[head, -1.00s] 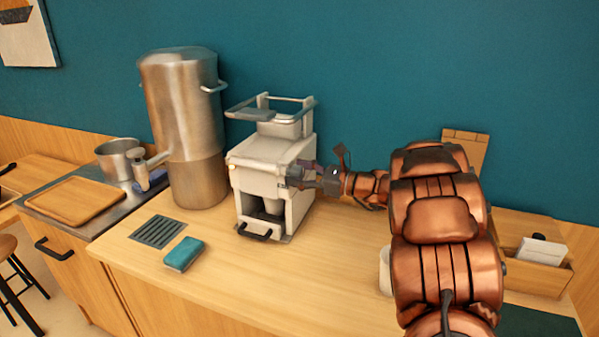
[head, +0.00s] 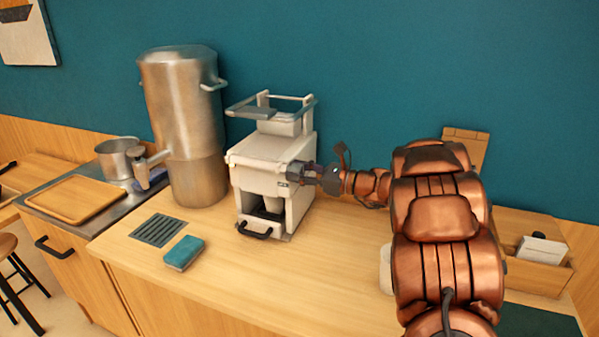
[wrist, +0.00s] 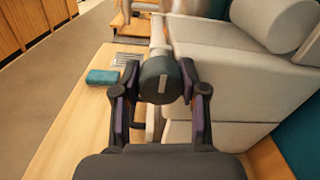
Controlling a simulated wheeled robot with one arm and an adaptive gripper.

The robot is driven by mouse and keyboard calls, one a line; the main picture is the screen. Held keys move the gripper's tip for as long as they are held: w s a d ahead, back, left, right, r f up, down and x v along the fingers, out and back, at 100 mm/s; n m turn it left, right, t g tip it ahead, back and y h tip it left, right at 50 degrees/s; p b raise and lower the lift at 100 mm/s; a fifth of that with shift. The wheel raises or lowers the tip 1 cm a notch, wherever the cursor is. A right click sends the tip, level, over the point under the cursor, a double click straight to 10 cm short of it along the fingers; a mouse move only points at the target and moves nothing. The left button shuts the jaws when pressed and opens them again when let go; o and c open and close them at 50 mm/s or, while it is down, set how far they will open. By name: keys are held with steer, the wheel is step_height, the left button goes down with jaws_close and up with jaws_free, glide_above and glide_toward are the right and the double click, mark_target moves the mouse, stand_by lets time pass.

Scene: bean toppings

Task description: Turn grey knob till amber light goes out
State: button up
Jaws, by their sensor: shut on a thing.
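The white countertop machine (head: 262,178) stands on the wooden counter. In the wrist view its dark grey round knob (wrist: 160,82) has a short pale line, almost upright in the picture. My gripper (head: 300,172) reaches the machine's front from the right. In the wrist view the gripper (wrist: 160,76) has one finger on each side of the knob and is shut on it. In the head view the fingers hide the knob. I cannot make out an amber light in either view.
A tall steel urn (head: 185,120) with a tap stands left of the machine. A teal sponge (head: 184,253) and a dark drain grille (head: 158,230) lie at front left. A wooden box (head: 540,270) sits at far right. The front counter is mostly clear.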

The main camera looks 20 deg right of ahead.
steer(key=shift+f+n+b, duration=0.15)
steer(key=shift+n+b, duration=1.95)
steer(key=shift+b, duration=0.95)
steer(key=n+b, duration=0.2)
steer(key=b, duration=0.1)
steer(key=shift+a+f, duration=0.1)
steer(key=shift+f, duration=0.05)
steer(key=n+b, duration=0.5)
steer(key=b, duration=0.2)
steer(key=shift+f+n+y, duration=0.15)
steer(key=shift+n+y, duration=0.15)
steer(key=n+b, duration=0.6)
steer(key=b, duration=0.1)
steer(key=shift+b, duration=0.35)
steer(key=n+b, duration=0.3)
steer(key=n, duration=0.1)
steer(key=shift+b, duration=0.35)
steer(key=shift+r+n+g+b, duration=0.2)
steer(key=shift+n+g+b, duration=0.1)
steer(key=shift+n+b, duration=0.4)
